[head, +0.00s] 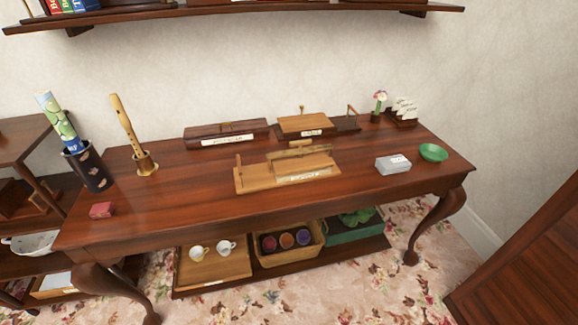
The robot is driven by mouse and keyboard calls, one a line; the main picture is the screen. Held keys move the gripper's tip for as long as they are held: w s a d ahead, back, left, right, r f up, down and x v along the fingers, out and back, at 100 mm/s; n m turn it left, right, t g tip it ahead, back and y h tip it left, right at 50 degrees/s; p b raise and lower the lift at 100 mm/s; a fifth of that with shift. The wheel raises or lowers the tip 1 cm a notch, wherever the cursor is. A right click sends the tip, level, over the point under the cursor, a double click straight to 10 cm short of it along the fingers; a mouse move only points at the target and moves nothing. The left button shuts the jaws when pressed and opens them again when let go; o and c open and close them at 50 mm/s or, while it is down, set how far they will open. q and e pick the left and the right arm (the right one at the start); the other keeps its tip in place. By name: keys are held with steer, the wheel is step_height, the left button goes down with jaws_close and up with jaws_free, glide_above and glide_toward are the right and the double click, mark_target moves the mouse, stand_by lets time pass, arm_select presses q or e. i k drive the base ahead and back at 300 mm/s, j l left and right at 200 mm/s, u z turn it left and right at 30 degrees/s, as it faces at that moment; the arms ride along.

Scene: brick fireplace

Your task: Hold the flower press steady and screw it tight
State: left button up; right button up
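A light wooden device (262,180) sits on the table (370,190), near the middle. It has a flat base, a raised block with a bar across its top, a small upright post at its left end and a pale label on its front. It looks most like the flower press, but the label is too small to read. Behind it stand a long dark wooden box (228,130) with a label and a lighter wooden block (303,122) on a dark base with upright pieces. Neither of my grippers is in view, and nothing touches the device.
A shelf (230,8) hangs above. The table's front strip is clear.

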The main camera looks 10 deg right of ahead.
mark_target(301, 143)
steer(key=i+l, duration=0.25)
steer(key=i, duration=0.25)
steer(key=i+l, duration=0.3)
steer(key=i, duration=0.25)
steer(key=k+j, duration=0.4)
